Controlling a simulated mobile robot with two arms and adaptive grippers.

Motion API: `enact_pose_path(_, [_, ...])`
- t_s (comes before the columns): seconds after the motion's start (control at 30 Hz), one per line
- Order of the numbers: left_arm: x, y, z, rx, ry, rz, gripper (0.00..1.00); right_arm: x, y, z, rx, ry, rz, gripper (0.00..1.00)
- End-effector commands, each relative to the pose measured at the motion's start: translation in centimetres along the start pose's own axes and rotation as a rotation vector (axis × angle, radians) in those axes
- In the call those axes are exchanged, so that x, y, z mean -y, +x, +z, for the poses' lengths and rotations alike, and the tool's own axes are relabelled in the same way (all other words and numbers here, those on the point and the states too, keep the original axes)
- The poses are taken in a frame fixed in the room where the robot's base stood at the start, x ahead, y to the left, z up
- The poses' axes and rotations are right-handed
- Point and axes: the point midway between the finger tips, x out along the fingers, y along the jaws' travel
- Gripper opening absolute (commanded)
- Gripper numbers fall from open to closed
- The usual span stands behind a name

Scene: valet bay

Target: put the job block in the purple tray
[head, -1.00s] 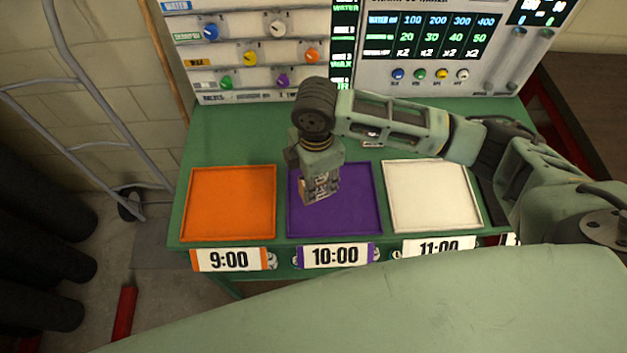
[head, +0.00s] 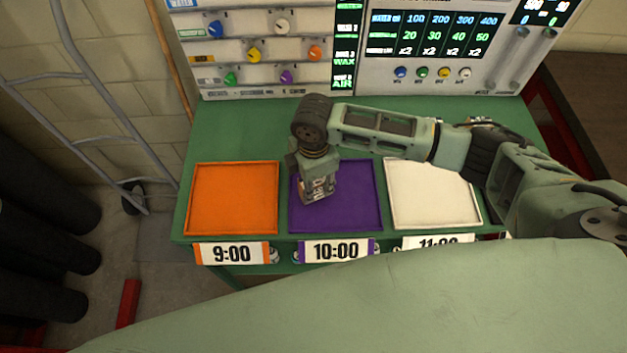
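The purple tray (head: 360,208) is the middle one of three on the green table, behind the 10:00 label. My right gripper (head: 318,194) points down over the left part of this tray, low and close to its floor. A small tan and reddish patch shows at its fingers; it may be the job block, but it is too small and covered to be sure. I cannot tell whether the fingers are shut on it. I see no job block elsewhere. My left gripper is not in view.
An orange tray (head: 234,200) lies to the left and a white tray (head: 432,195) to the right. A panel with coloured knobs and screens (head: 420,60) stands at the back. A grey hand truck (head: 100,125) stands left of the table.

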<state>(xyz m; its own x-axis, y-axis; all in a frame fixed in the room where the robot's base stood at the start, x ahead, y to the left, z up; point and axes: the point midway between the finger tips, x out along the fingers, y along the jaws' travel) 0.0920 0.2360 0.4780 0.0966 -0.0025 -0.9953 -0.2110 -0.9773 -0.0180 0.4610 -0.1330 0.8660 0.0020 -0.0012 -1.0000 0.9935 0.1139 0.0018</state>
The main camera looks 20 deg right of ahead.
Motion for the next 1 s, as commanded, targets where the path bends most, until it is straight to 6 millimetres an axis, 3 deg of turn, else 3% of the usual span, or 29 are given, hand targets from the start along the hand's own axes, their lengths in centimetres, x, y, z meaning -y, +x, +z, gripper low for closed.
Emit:
enact_pose_path(0.13, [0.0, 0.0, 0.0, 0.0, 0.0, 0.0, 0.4, 0.0, 0.0, 0.0, 0.0, 0.0, -0.001, 0.49])
enact_pose_path(0.57, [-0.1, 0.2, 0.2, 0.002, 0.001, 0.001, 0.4, 0.0, -0.8, 0.0, 0.001, 0.001, 0.001, 0.49])
enact_pose_path(1.0, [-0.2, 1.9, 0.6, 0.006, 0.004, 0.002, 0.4, -0.1, -9.5, 0.0, 0.0, 0.0, 0.004, 0.49])
